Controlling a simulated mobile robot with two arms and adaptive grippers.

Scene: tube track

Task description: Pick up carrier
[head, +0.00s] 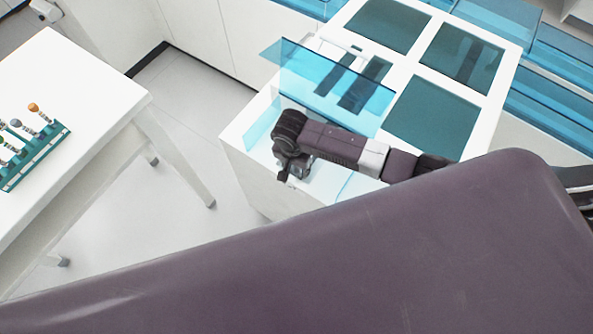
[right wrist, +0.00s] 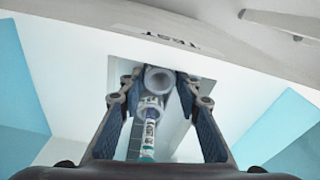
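The carrier looks like the white, round, hollow piece (right wrist: 158,80) in the right wrist view, between the tips of my right gripper (right wrist: 160,88). A slim tube (right wrist: 149,125) with a printed label and a teal end shows just below it. The finger pads lie close on either side of the white piece; whether they press on it cannot be seen. In the head view my right gripper (head: 290,172) is at the near left side of the white machine (head: 245,150), and the carrier is hidden there. My left gripper is not in view.
A blue see-through panel (head: 330,85) stands tilted just behind my right gripper. The machine has several dark teal windows on top. A white table (head: 85,130) at the left bears a teal rack (head: 38,155) with several capped tubes. Floor shows between table and machine.

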